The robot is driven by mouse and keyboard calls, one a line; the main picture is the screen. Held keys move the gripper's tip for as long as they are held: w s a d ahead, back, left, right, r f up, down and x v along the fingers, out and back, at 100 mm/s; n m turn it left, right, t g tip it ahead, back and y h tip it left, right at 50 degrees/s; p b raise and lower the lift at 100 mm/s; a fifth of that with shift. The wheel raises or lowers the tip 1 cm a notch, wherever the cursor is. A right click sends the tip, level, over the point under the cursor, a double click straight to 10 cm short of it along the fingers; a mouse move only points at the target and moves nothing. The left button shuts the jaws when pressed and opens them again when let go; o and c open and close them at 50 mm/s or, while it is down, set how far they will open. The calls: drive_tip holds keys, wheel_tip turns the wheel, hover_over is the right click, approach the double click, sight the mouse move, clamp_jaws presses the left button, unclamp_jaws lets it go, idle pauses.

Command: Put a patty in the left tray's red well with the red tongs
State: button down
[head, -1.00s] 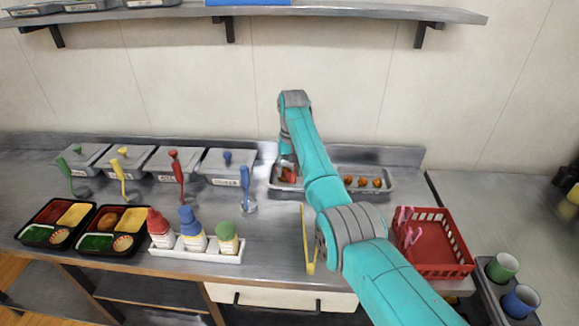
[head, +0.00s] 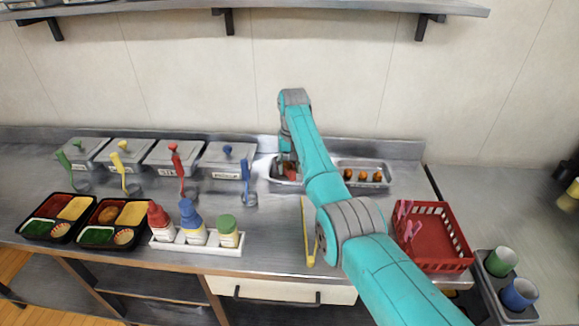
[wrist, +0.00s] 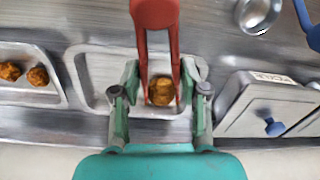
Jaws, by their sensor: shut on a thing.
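My gripper (wrist: 160,84) is shut on the red tongs (wrist: 152,14). In the head view the red tongs (head: 291,171) show below my arm, over the metal pan (head: 262,168). In the wrist view the two tong arms flank a round brown patty (wrist: 161,91); I cannot tell whether they pinch it or whether it rests on the pan. The left tray (head: 62,241) is black, at the far left of the counter. Its red well (head: 48,207) shows no patty.
Lidded containers (head: 170,155) with standing coloured utensils line the back left. Sauce bottles (head: 194,226) stand in a white holder. A red basket (head: 434,247) sits right. A yellow utensil (head: 306,235) lies mid-counter.

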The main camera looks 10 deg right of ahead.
drive_tip(key=shift+r, duration=0.15)
wheel_tip(320, 180, up, 10)
idle(0.9)
drive_tip(key=shift+a, duration=0.15)
